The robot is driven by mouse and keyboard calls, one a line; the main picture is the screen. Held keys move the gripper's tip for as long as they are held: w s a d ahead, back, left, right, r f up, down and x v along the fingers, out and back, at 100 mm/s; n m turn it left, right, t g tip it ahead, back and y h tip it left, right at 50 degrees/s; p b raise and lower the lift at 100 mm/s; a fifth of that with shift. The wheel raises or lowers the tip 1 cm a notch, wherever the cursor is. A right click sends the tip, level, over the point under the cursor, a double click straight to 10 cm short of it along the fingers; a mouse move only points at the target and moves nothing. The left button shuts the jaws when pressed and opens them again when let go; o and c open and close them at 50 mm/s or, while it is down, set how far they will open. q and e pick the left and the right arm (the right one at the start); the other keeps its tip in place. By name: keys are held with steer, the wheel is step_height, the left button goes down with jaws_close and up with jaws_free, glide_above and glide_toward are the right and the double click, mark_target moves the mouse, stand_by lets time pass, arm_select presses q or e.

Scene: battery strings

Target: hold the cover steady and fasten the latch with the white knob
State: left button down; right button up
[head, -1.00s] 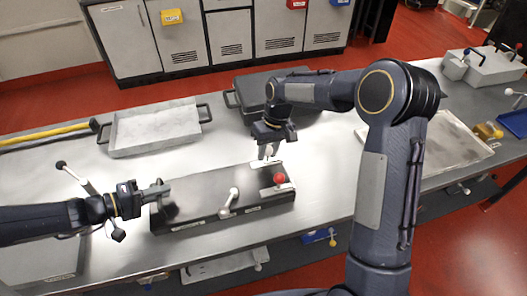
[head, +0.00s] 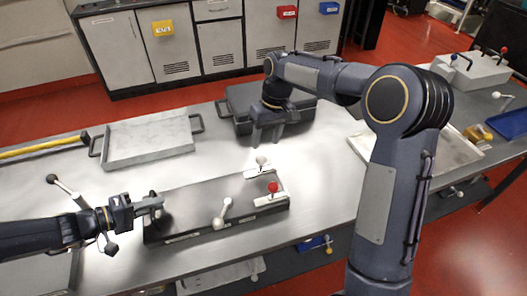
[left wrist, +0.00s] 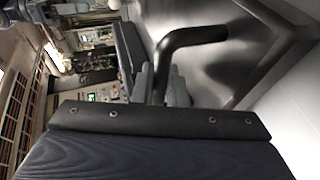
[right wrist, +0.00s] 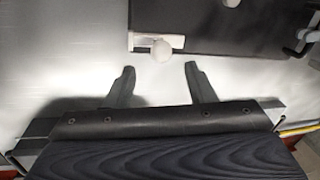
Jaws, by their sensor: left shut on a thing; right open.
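The dark flat cover (head: 185,203) lies on the bench. The latch with the white knob (head: 261,161) sits at its far right; its pale bar lies along the cover's edge in the right wrist view, below which the knob (right wrist: 161,50) stands. My left gripper (head: 152,206) is shut at the cover's left end, on a black bent handle (left wrist: 190,40) in the left wrist view. My right gripper (head: 267,134) is open and empty, beyond the white knob and apart from it. Its fingers (right wrist: 158,84) point towards the knob in the right wrist view.
A latch with a red knob (head: 272,187) is at the cover's right end, and a white-ended lever (head: 222,212) at its front. A grey tray (head: 148,146) and a dark case (head: 235,102) stand behind. Bare bench lies between tray and cover.

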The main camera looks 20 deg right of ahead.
arm_select(q)
steer(key=shift+s+a+f, duration=0.1)
steer(key=shift+s+f, duration=0.15)
steer(key=shift+f, duration=0.3)
steer(key=c, duration=1.4)
jaws_free()
steer(key=shift+w, duration=0.15)
steer(key=shift+o, duration=0.2)
steer(key=shift+r, duration=0.15)
arm_select(e)
steer(key=r, duration=0.3)
steer(key=shift+w+d+r, duration=0.1)
steer(key=shift+d+r, duration=0.05)
steer(key=shift+d, duration=0.2)
arm_select(q)
steer(key=shift+w, duration=0.1)
steer(key=shift+r, duration=0.1)
